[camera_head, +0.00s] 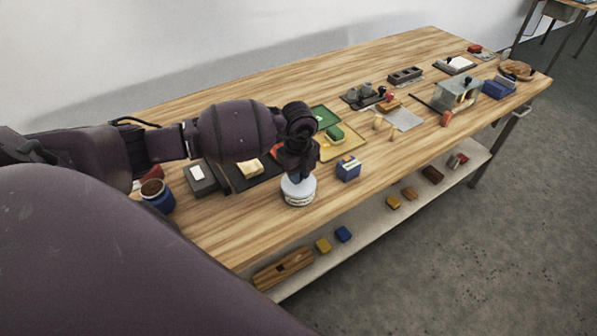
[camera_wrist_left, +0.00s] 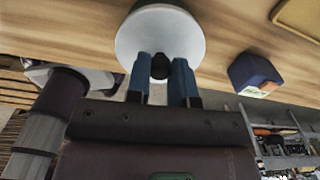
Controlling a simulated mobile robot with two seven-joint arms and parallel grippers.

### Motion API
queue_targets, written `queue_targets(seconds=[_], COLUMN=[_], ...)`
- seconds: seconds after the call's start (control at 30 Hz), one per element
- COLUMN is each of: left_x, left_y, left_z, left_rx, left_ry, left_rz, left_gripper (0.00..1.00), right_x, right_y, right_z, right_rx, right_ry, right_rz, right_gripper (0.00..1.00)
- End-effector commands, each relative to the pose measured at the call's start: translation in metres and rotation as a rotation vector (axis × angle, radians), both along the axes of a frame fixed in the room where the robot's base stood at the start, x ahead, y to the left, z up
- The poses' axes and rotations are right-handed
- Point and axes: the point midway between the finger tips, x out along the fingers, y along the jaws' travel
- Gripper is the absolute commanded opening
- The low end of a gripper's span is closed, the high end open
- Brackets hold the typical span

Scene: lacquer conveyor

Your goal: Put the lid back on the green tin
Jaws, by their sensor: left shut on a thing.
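My left gripper (camera_head: 297,178) points down over the near middle of the table and is shut on the black knob (camera_wrist_left: 160,66) of a round white lid (camera_wrist_left: 135,38). In the left wrist view its two blue fingers stand on either side of the knob. In the head view a white round tin shape (camera_head: 298,194) with a label low on its side shows right under the fingers. I cannot tell whether the lid rests on it or is just above it. No plainly green tin shows in either view. My right gripper is not in view.
A blue box (camera_head: 348,168) stands close right of the gripper; it also shows in the left wrist view (camera_wrist_left: 254,76). A blue tub (camera_head: 158,198) with a brown top stands left. A yellow tray (camera_head: 349,144) with a green block (camera_head: 335,132) lies behind. The table front edge is near.

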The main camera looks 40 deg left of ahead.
Motion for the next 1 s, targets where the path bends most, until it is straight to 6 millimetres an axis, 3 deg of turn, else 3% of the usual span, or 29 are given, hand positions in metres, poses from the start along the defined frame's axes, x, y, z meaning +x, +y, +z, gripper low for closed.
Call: queue_targets(seconds=[0.37, 0.97, 1.0], left_x=[0.000, 0.000, 0.000], left_y=[0.000, 0.000, 0.000], left_z=[0.000, 0.000, 0.000], left_rx=[0.000, 0.000, 0.000], left_ry=[0.000, 0.000, 0.000], left_rz=[0.000, 0.000, 0.000], left_gripper=[0.00, 0.00, 0.25], right_x=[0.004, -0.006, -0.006], right_y=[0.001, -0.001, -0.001], right_z=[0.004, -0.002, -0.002], right_rx=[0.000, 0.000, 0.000], right_ry=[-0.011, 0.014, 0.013], right_rz=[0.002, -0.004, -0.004], right_gripper=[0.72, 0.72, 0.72])
